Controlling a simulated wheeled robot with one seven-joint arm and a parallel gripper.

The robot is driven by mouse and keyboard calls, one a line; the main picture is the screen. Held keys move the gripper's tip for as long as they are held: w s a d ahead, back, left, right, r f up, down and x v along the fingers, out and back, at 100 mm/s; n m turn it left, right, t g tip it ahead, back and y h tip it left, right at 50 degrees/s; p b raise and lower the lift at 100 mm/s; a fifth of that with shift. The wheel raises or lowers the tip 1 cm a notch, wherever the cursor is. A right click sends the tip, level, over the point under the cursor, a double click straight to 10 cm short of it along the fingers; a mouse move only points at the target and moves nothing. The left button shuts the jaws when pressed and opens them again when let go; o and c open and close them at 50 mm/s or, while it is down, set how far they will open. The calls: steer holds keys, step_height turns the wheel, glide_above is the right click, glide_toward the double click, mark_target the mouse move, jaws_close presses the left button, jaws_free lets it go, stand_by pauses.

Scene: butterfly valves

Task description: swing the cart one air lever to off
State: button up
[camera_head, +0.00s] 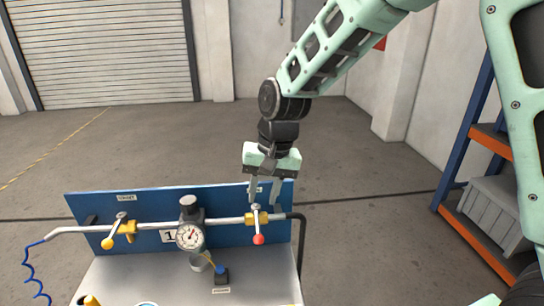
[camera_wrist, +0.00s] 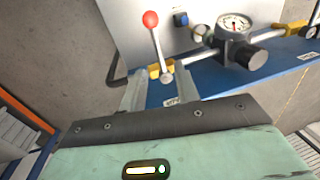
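The cart (camera_head: 130,270) has a blue back panel and a pipe with two lever valves. The right valve's lever has a red knob (camera_head: 259,239) and a thin metal handle over a yellow body; the knob also shows in the wrist view (camera_wrist: 150,18). The handle points towards the cart's front. The left valve's lever ends in a yellow-orange knob (camera_head: 107,244). My gripper (camera_head: 264,200) is above the right valve, open and empty. In the wrist view its fingertips (camera_wrist: 161,84) are on either side of the lever's pivot end; contact is unclear. The label behind my gripper is partly hidden.
A round gauge (camera_head: 190,236) with a black knob sits mid-pipe beside a plate marked 1. A small blue-topped switch (camera_head: 221,273) is on the cart top. A blue coiled hose (camera_head: 36,275) hangs left. A shelf with a grey crate (camera_head: 490,212) stands right.

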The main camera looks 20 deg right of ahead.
step_height(320, 180, up, 11)
steer(key=d+b, duration=0.1)
steer(key=d, duration=0.1)
steer(key=shift+s, duration=0.25)
steer(key=s+a+f+n, duration=0.1)
steer(key=s+f+n, duration=0.4)
steer(key=s, duration=0.7)
steer(key=s+a+f+n+h+b, duration=0.1)
steer(key=s+f+n, duration=0.4)
steer(key=s, duration=0.7)
steer(key=shift+s+f+h, duration=0.3)
steer(key=shift+s+f, duration=0.1)
steer(key=shift+f, duration=0.25)
steer(key=shift+a+f, duration=0.1)
steer(key=shift+a, duration=0.05)
